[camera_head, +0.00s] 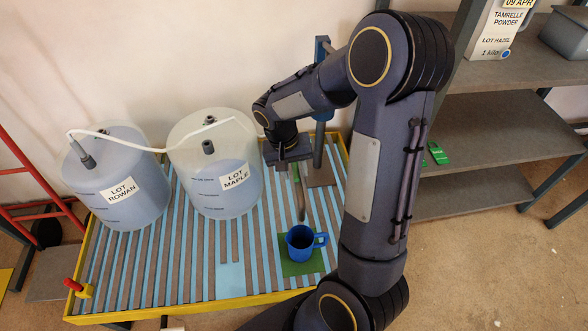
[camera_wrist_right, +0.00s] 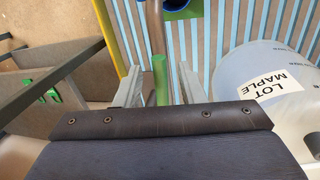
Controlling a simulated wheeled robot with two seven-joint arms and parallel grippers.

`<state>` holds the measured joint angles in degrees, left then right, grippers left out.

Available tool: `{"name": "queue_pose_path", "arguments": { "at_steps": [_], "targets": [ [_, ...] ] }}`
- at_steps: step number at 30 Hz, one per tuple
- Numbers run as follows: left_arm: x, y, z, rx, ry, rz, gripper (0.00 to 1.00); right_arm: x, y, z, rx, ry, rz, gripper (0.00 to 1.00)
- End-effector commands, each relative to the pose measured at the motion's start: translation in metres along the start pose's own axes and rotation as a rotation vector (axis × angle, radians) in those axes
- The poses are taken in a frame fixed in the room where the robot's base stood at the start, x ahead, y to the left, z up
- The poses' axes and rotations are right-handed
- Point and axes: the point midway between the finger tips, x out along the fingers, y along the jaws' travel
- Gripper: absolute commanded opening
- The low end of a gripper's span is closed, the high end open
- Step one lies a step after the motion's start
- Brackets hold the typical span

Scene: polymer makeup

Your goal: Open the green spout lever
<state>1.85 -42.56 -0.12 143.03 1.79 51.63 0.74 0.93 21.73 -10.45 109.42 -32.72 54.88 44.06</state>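The green spout lever (camera_wrist_right: 160,78) is upright in the wrist view, at the near end of a curved metal spout pipe (camera_wrist_right: 155,25). In the head view the lever is a thin green strip (camera_head: 296,172) just below my right gripper (camera_head: 289,163), largely hidden by it. My right gripper's two fingers stand apart on either side of the lever (camera_wrist_right: 159,86), with visible gaps. The spout pipe (camera_head: 301,205) hangs above a blue mug (camera_head: 301,243) on a green pad (camera_head: 290,268). My left gripper is out of view.
Two translucent drums, LOT ROWAN (camera_head: 115,180) and LOT MAPLE (camera_head: 215,165), stand left of the spout, joined by a white hose (camera_head: 125,144). They rest on a slatted blue platform with a yellow edge (camera_head: 190,306). Grey shelves (camera_head: 500,130) stand at the right.

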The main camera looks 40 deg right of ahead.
Motion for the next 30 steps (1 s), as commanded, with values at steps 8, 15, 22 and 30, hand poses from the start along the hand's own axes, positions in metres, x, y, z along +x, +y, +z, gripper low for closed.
{"name": "queue_pose_path", "arguments": {
  "at_steps": [8, 15, 22, 30],
  "targets": [
    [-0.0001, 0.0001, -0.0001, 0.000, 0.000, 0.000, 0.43, -0.0004, 0.0001, 0.0000, 0.000, 0.000, 0.000, 0.18],
    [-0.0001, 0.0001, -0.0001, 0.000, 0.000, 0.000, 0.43, -0.0005, 0.0000, 0.0000, 0.000, 0.000, -0.001, 0.00],
    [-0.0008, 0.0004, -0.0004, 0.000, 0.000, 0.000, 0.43, -0.0007, 0.0022, 0.0002, -0.031, 0.006, -0.001, 0.00],
    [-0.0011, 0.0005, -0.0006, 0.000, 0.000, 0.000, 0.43, 0.0002, 0.0052, 0.0000, -0.091, 0.019, -0.001, 0.00]
  ]
}}
